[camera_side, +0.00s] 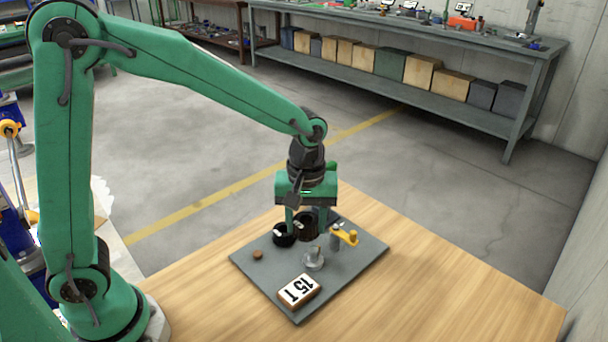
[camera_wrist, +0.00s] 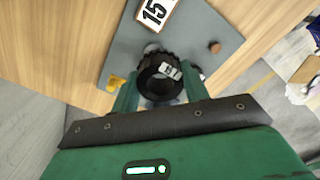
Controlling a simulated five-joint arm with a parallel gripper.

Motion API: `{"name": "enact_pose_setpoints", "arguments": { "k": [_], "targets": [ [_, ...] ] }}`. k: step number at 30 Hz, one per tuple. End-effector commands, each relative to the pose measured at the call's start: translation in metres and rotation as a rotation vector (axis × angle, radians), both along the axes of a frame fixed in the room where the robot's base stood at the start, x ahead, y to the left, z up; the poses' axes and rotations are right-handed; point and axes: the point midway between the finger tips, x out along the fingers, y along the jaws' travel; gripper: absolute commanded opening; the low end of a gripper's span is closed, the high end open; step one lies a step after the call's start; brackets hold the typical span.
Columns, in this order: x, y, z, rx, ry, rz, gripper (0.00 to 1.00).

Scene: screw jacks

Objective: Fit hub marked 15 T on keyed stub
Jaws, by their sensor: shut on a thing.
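My gripper (camera_side: 306,222) is shut on a dark toothed hub (camera_side: 306,230), one finger on each side of it. In the wrist view the hub (camera_wrist: 150,88) shows a round bore and a small white label whose marking is too small to read surely. A second black hub (camera_side: 283,239) with a white label is at the left, largely hidden in the wrist view. A pale metal round stub (camera_side: 314,261) stands on the grey plate (camera_side: 345,275), in front of the held hub and apart from it; its key cannot be made out. A block (camera_side: 298,290) reads 15 T.
A grey post with a yellow arm (camera_side: 346,235) stands close to the right of my gripper. A small brown knob (camera_side: 257,254) is on the plate's left. The wooden table (camera_side: 460,290) is clear at the right.

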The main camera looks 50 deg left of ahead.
Motion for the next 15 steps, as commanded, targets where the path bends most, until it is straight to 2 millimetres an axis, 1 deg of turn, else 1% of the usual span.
{"name": "enact_pose_setpoints", "arguments": {
  "k": [1,3,6,15],
  "targets": [
    [0.008,0.001,-0.001,0.0,0.0,0.002,0.14],
    [0.015,0.001,-0.002,0.001,0.001,0.001,0.14],
    [0.022,0.002,-0.002,-0.001,-0.001,0.0,0.14],
    [0.025,0.003,-0.003,0.0,-0.001,0.0,0.14]
  ]
}}
